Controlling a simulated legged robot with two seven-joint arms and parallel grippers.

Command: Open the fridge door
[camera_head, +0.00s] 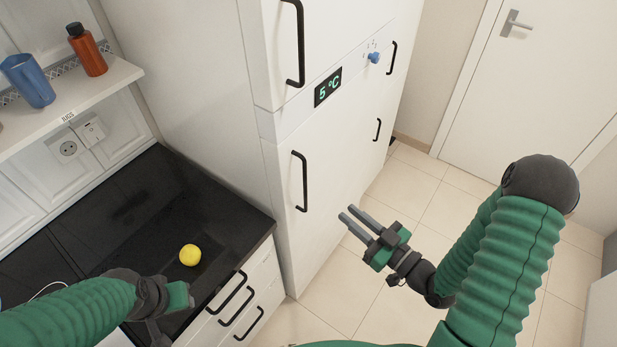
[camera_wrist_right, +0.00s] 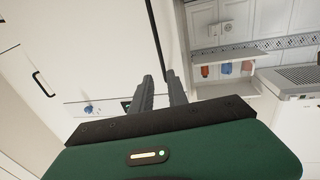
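The tall white fridge unit (camera_head: 330,130) stands ahead, with a "5 °C" display (camera_head: 328,87) between an upper and a lower door. The upper door has a black handle (camera_head: 299,45), the lower door a black handle (camera_head: 301,182). My right gripper (camera_head: 348,214) is open and empty, low in front of the lower door, right of its handle. In the right wrist view its two fingers (camera_wrist_right: 160,77) are apart, beside a dark upright bar that looks like a door handle. My left gripper (camera_head: 178,298) is over the counter; its fingers are not clearly visible.
A black counter (camera_head: 130,205) with a yellow ball (camera_head: 190,255) and drawers is at left. A shelf (camera_head: 60,108) holds a blue cup (camera_head: 30,82) and an orange bottle (camera_head: 88,50). The tiled floor (camera_head: 410,200) is clear towards a white door (camera_head: 530,80).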

